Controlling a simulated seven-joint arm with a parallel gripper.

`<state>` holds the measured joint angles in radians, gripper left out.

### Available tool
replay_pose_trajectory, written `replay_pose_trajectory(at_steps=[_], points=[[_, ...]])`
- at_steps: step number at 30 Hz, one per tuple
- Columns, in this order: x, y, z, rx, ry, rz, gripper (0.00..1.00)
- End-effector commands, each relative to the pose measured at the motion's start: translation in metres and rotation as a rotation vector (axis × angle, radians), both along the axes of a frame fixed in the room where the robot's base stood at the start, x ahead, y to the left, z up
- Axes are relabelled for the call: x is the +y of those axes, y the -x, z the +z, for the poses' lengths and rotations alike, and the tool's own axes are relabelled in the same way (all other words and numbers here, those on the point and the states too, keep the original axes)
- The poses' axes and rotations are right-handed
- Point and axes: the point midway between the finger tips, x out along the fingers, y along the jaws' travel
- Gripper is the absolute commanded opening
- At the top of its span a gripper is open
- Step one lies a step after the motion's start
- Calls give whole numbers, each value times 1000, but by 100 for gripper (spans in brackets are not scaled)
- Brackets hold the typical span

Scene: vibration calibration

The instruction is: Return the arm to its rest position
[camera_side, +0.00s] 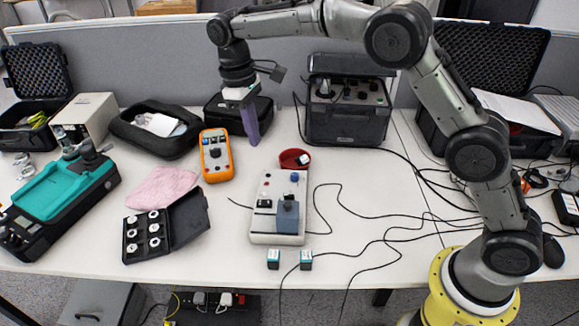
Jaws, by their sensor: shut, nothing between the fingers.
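My gripper (252,136) hangs from my arm, pointing down, above the back middle of the white table (345,235). Its purple-grey fingers are together and hold nothing. It is just right of the orange handheld meter (216,156) and behind the white control box (278,208). My arm reaches in from the right and arches over the table. Whether the fingertips touch anything below cannot be told.
A teal device (62,188), an open black case of round parts (150,238) and a pink cloth (160,187) lie left. A red bowl (295,159), two small cubes (306,260) and loose cables are near the middle. A black instrument case (347,115) stands behind.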

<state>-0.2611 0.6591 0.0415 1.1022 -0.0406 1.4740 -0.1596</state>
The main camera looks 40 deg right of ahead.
Motion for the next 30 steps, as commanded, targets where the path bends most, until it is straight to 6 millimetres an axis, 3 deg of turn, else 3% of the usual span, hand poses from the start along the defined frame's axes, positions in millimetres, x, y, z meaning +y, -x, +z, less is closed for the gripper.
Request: replay_pose_trajectory(at_steps=[1,6,10,15,19,23,26,30], points=[[-10,7,27,-37,-10,-16,0],[-42,47,94,-137,-35,-67,0],[-64,86,129,-214,-53,-108,0],[-88,144,158,-315,-74,-164,0],[-102,190,165,-390,-89,-210,0],[-113,237,160,-464,-103,-256,0],[-119,272,147,-519,-114,-292,0],[-124,313,115,-583,-128,-343,0]])
